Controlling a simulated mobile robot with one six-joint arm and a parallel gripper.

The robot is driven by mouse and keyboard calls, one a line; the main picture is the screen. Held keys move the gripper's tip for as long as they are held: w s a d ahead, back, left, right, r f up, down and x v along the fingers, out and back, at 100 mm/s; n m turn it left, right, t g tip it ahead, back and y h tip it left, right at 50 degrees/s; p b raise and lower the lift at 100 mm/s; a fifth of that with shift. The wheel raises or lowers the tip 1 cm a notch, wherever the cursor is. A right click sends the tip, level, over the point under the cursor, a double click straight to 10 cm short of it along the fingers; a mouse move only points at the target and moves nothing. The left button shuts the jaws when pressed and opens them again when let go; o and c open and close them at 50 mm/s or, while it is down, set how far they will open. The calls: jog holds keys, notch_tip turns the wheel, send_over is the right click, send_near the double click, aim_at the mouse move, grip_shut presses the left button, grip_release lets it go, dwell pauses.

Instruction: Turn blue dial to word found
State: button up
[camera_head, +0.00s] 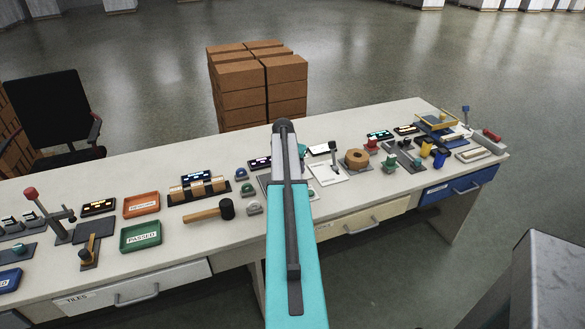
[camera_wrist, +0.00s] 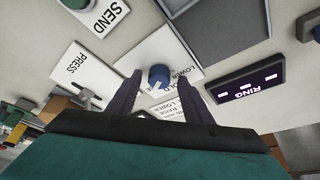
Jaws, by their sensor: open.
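The blue dial (camera_wrist: 158,75) shows in the wrist view on a white plate (camera_wrist: 172,48), with a pale pointer mark towards the bottom of the picture. Printed words run around it; "LOWER" is readable at its right and another word is partly hidden. My gripper (camera_wrist: 158,74) is open, with one dark finger on each side of the dial in the picture. I cannot tell whether the fingers touch it. A white card (camera_wrist: 168,108) below carries upside-down print, with "RAISE" and "LOWER" partly readable. In the head view my arm hides the dial and the fingertips.
A dark display (camera_wrist: 245,86) reading "RING" is right of the dial. A "PRESS" plate (camera_wrist: 75,72) with a lever and a "SEND" plate (camera_wrist: 108,15) are at left. In the head view, a mallet (camera_head: 210,211) and green tray (camera_head: 141,236) lie left of my arm.

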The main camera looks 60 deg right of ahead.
jog(key=b+v, duration=0.2)
jog(key=v, duration=1.1)
jog(key=shift+a+r, duration=0.15)
jog(key=shift+r, duration=0.15)
jog(key=shift+r, duration=0.1)
